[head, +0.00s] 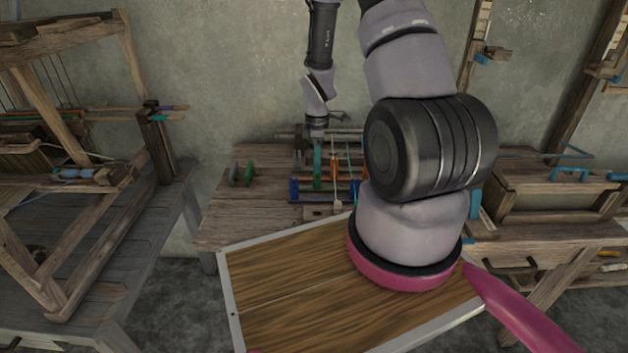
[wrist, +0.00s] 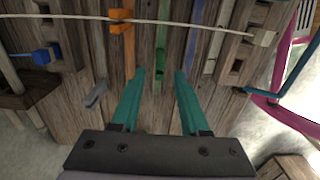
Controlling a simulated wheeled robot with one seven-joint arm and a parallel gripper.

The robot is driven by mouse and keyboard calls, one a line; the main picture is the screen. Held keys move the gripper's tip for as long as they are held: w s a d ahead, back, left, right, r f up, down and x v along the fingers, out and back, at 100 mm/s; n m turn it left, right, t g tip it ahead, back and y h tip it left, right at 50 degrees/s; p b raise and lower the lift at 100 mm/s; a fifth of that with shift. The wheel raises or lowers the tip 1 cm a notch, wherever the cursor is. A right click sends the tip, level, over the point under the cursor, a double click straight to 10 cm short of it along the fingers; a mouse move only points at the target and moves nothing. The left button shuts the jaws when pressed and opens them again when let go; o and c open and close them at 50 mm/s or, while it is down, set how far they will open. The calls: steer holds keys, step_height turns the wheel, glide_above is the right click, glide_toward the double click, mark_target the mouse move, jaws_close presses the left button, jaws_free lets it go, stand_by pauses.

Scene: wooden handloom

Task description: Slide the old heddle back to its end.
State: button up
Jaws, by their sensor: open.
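My gripper (wrist: 160,74) is open, its two teal fingers spread apart with nothing visibly held between them. It is over a wooden frame with upright coloured strips. A green strip (wrist: 188,45) stands beyond the fingers, with an orange strip (wrist: 128,50) to its left. An orange clip (wrist: 121,21) sits on a pale cord (wrist: 190,25) that runs across the top of the wrist view. I cannot tell which piece is the old heddle. In the head view, the arm's far end reaches down to the bench, and the work there is small and partly hidden.
A blue block (wrist: 44,55) is at the left of the wrist view, and a grey hook (wrist: 95,96) is nearer the left finger. In the head view, a wooden bench (head: 225,215) carries green discs (head: 241,173). A large loom (head: 75,235) stands left.

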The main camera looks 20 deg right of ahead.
mark_target(317, 188)
step_height(317, 188, down, 7)
stand_by(0.3)
jaws_close()
stand_by(1.4)
